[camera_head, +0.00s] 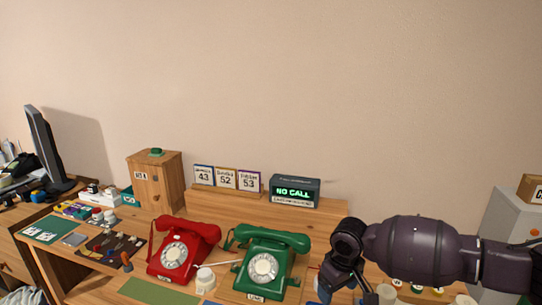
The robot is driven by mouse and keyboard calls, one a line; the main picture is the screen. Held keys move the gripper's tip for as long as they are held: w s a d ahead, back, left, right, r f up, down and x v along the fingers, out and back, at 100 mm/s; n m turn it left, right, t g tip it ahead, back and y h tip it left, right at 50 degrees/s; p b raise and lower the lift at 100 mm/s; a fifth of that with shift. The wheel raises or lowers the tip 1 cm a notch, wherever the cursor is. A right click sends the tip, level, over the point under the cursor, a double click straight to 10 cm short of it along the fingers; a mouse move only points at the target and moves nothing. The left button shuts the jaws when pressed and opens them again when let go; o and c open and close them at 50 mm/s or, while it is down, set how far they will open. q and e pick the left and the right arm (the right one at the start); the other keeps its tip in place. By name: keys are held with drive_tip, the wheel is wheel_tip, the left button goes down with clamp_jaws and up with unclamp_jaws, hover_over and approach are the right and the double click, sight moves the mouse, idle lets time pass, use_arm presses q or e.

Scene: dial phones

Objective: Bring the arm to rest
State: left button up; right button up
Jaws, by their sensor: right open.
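My right arm comes in from the right edge, and its dark gripper (325,287) hangs low in the head view, just right of the green phone. The gripper is open, but its fingertips are small and partly lost among the things behind. The green dial phone (287,243) stands on the wooden desk with its handset on top. The red dial phone (205,236) stands to its left, handset also on top. A box behind them has a display reading "NO CALL" (293,191). My left gripper is out of view.
Number cards (226,179) stand on a raised shelf at the back. A wooden cabinet (143,185) and a monitor (43,145) stand at left. Small items crowd the left desk. Cups (386,294) sit under my right arm. The wall above is bare.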

drive_tip(key=w+a+r+n+t+y, duration=0.3)
drive_tip(key=w+a+r+t, duration=0.2)
drive_tip(key=w+a+r, duration=0.15)
drive_tip(key=s+a+r+n+t+y, duration=0.3)
drive_tip(key=a+t+y, duration=0.15)
drive_tip(key=a, duration=0.25)
drive_tip(key=s+d+f+m+t+h, duration=0.2)
drive_tip(key=s+d+f+m+t, duration=0.15)
drive_tip(key=s+d+f, duration=0.4)
drive_tip(key=s+d+f+m+t+h, duration=0.2)
drive_tip(key=s+d+f+m, duration=0.25)
drive_tip(key=d, duration=0.55)
drive_tip(key=s+d+f+m+g+h, duration=0.1)
drive_tip(key=s+d+f+g+h, duration=0.1)
drive_tip(key=s+f, duration=0.4)
drive_tip(key=s+d+f+m+g+h, duration=0.2)
drive_tip(key=s+d+f, duration=0.3)
drive_tip(key=s, duration=0.7)
drive_tip(key=shift+s+d+f, duration=0.2)
drive_tip(key=shift+f, duration=0.5)
